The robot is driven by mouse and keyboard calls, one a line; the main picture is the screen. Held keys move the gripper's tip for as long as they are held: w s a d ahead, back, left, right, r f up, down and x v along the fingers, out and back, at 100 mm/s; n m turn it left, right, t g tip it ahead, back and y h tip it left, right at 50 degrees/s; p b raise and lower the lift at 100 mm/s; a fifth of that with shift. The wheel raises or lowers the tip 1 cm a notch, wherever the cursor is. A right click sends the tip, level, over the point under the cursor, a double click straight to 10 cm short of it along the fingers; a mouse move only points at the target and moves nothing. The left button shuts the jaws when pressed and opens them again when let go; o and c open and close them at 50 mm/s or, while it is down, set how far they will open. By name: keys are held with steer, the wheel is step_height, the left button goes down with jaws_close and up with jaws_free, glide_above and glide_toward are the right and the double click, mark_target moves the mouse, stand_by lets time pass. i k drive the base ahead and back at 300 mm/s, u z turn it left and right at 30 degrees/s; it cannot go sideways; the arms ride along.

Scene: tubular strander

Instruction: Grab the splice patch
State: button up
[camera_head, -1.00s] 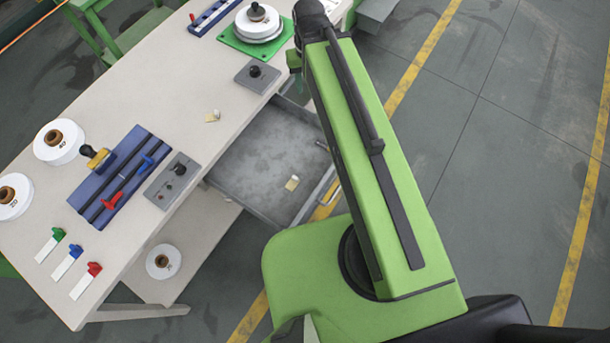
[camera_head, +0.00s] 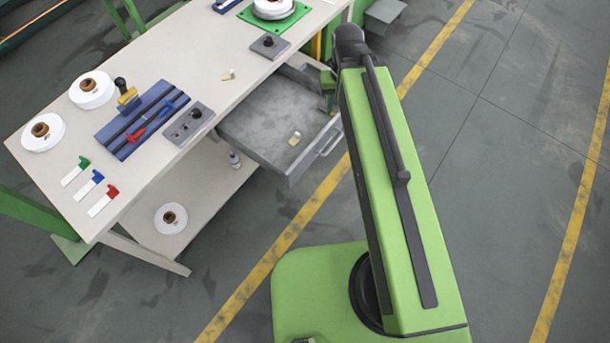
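Two small beige pieces look like splice patches, and I cannot tell which one is meant. One patch (camera_head: 294,138) lies in the open grey drawer (camera_head: 255,130), towards its front right. The other patch (camera_head: 228,75) lies on the table top (camera_head: 205,45) behind the drawer. My green arm rises on the right of the view. A short green part of it shows beyond the elbow, beside the drawer's far right corner. My gripper's fingers are not visible; the arm hides what lies behind it.
The table holds white spools (camera_head: 92,90), a blue fixture (camera_head: 140,118), grey control boxes (camera_head: 188,124), coloured tags (camera_head: 103,201) and a green plate (camera_head: 285,17). The lower shelf holds a spool (camera_head: 171,218) and a small bottle (camera_head: 234,159). Floor right of my arm is clear.

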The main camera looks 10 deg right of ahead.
mark_target(296, 139)
steer(key=z, duration=0.05)
steer(key=k, duration=1)
steer(key=z, duration=4.6)
steer(key=k, duration=1.05)
steer(key=z, duration=5.8)
